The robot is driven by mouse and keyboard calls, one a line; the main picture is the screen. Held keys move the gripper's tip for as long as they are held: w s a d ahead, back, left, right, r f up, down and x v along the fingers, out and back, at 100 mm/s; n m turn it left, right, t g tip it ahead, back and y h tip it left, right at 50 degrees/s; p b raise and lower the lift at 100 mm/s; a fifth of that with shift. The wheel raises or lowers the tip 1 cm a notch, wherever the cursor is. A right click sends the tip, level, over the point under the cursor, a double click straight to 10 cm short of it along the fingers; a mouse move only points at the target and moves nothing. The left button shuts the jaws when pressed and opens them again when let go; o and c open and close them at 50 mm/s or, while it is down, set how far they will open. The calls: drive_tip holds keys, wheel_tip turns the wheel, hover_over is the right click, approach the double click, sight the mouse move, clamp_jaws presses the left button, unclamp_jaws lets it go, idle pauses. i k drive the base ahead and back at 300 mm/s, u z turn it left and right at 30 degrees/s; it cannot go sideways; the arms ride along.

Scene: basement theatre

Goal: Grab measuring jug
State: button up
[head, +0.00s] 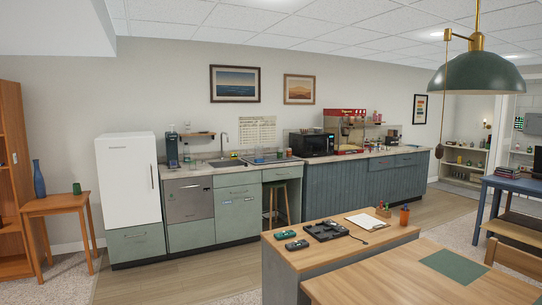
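I cannot make out a measuring jug for certain; the small items on the far counter (222,168) are too small to tell. That counter runs along the back wall with a sink (228,163). A bluish rack or tray (262,158) sits right of the sink, and its contents are unclear. My gripper is not in view.
A wooden-topped island (290,257) with a clipboard and dark devices stands in front, joined by a dining table (400,282). A white fridge (130,180) and a side table (55,205) stand left. Wood floor (190,275) is open before the cabinets. A green lamp (478,75) hangs right.

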sight(259, 148)
drive_tip(key=u, duration=0.8)
drive_tip(key=i, duration=6.6)
drive_tip(key=z, duration=1.9)
